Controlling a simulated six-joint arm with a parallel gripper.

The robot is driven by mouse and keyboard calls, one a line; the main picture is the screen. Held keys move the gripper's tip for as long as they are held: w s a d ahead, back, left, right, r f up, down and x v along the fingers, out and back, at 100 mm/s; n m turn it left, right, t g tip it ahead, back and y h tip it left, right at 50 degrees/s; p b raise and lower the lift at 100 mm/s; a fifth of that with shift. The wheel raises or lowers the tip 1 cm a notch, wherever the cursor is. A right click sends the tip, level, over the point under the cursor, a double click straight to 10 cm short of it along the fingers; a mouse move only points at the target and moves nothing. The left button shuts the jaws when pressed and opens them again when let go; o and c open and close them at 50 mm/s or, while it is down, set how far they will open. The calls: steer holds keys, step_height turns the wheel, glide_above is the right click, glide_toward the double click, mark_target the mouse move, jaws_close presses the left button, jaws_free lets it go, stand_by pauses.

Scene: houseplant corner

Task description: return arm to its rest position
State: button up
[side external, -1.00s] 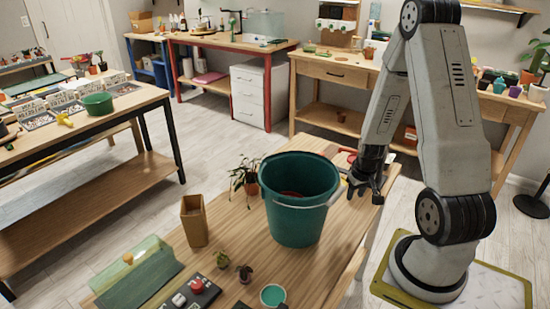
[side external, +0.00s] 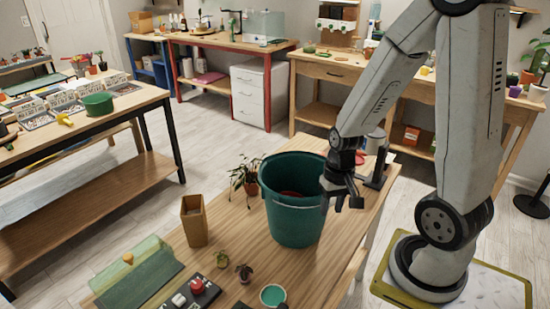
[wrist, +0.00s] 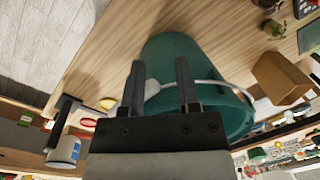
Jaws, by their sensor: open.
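My gripper (side external: 341,204) is open beside the right side of the teal bucket (side external: 290,217) in the side view, overlapping its right edge. I cannot tell whether it touches the bucket. In the wrist view, the two fingers of my gripper (wrist: 160,66) stand apart with nothing held between them. The bucket (wrist: 170,55) lies beyond the fingertips there, with its pale handle passing behind them. The bucket stands upright on the wooden table (side external: 335,250), and something reddish shows inside it.
A dark stand with a pale cylinder (side external: 375,146) is behind my gripper at the table's right end. A potted plant (side external: 244,178) and a tan pot (side external: 194,221) stand left of the bucket. A control box with a red button (side external: 197,287) is at the front. The table's right edge is close.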

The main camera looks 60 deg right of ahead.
steer(key=w+a+r+n+t, duration=0.1)
steer(key=w+a+r+n, duration=0.1)
steer(key=a+n, duration=0.1)
steer(key=w+a+r+n+t+h, duration=0.1)
steer(key=w+a+r+n, duration=0.1)
steer(key=w+a+n, duration=0.1)
steer(key=shift+a+n, duration=0.6)
steer(key=shift+a, duration=0.65)
steer(key=shift+w, duration=0.1)
